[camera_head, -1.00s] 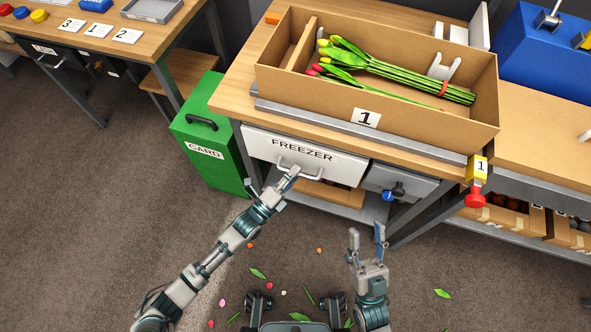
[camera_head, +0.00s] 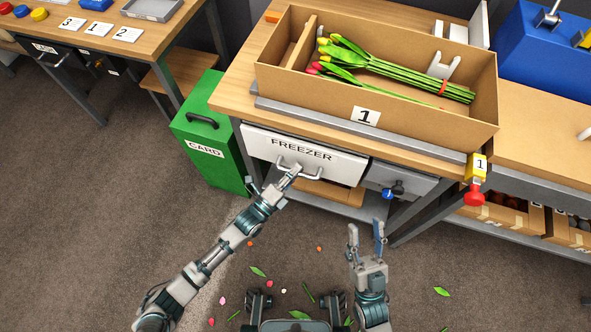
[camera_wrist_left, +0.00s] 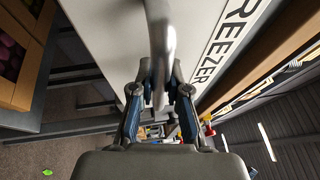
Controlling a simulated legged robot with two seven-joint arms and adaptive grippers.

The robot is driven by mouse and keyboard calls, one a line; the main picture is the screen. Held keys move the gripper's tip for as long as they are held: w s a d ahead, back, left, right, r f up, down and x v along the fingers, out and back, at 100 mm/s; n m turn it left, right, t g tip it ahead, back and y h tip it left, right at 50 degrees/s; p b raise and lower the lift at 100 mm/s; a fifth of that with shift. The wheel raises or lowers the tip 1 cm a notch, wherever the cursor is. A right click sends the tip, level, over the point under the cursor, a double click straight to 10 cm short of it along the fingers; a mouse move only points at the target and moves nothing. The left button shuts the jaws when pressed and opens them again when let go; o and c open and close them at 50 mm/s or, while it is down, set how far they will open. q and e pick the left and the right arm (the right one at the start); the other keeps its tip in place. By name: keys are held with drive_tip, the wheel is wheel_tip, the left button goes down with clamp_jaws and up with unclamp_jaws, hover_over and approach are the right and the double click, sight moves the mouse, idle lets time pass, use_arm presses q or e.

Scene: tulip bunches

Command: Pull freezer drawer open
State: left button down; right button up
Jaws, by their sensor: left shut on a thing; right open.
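The white freezer drawer (camera_head: 330,163), marked FREEZER, sits under the front edge of the wooden table and looks closed. Its curved metal handle (camera_head: 312,176) stands out from the drawer front. My left gripper (camera_head: 292,172) is shut on the handle near its left part. In the left wrist view the handle (camera_wrist_left: 160,35) runs between the two fingers of my left gripper (camera_wrist_left: 160,75), in front of the white drawer face (camera_wrist_left: 105,35). My right gripper (camera_head: 367,236) is open and empty above the floor, in front of the table.
A green CARD bin (camera_head: 212,150) stands left of the drawer. A grey unit with a blue knob (camera_head: 387,194) is to its right. A cardboard box (camera_head: 420,125) with tulips lies on the table above. Petals and leaves are scattered on the floor; the floor in front is otherwise clear.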

use_arm(q)
drive_tip(key=shift+s+a, duration=0.15)
drive_tip(key=shift+s, duration=0.3)
use_arm(e)
wheel_tip(320, 180, down, 13)
drive_tip(key=w+d+n+g+h+p, duration=0.1)
drive_tip(key=w+g+h+p, duration=0.1)
drive_tip(key=g+p, duration=0.75)
use_arm(q)
drive_tip(key=s+a+p, duration=0.1)
drive_tip(key=s+a, duration=0.3)
drive_tip(key=s, duration=0.9)
drive_tip(key=s+a+p, duration=0.1)
drive_tip(key=s+a, duration=0.4)
drive_tip(key=s, duration=0.9)
drive_tip(key=shift+s+f+p, duration=0.3)
drive_tip(key=shift+p, duration=0.1)
use_arm(e)
drive_tip(key=s+d+f+g+h, duration=0.1)
drive_tip(key=s+d+f+g, duration=0.2)
drive_tip(key=s+g, duration=0.4)
drive_tip(key=s+d+f+g+h, duration=0.2)
drive_tip(key=s+f+g, duration=0.3)
drive_tip(key=s+g, duration=0.2)
drive_tip(key=shift+s+d+f, duration=0.4)
drive_tip(key=shift+s, duration=0.6)
